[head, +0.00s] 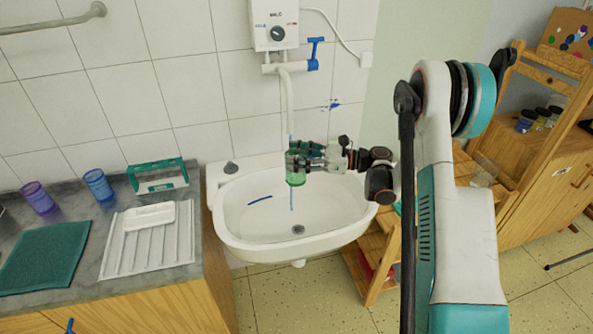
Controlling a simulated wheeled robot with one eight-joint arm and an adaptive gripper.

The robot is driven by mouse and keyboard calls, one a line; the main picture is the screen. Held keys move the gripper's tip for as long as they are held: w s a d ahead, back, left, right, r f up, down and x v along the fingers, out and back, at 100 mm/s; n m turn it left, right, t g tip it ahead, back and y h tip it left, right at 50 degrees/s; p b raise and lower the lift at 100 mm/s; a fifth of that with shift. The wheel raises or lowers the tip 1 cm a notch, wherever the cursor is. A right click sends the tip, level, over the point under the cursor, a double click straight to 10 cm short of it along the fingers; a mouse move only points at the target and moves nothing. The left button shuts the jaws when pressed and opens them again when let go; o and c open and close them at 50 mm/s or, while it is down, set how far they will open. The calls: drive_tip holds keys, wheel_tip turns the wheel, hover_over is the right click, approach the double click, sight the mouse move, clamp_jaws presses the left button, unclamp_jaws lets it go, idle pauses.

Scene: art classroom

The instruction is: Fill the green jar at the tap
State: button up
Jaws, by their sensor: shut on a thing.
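My gripper (303,158) is shut on the green jar (296,180) and holds it above the basin of the white sink (235,235). The jar is under the white spout (287,97), and the gripper covers its upper part. A thin bluish stream runs at the spout's end, and a thin blue line shows below the jar. I cannot tell how much water is in the jar. The tap has a blue handle (316,53) below a white water heater (275,24).
Left of the sink, a grey counter (85,277) carries two tumblers, blue (98,184) and purple (38,197), a teal caddy (158,177), a white draining tray (118,258) and a dark green mat (45,256). A wooden shelf (385,250) stands right of the sink.

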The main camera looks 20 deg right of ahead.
drive_tip(key=w+b, duration=0.1)
drive_tip(key=w, duration=0.5)
drive_tip(key=shift+w, duration=0.35)
idle(7.0)
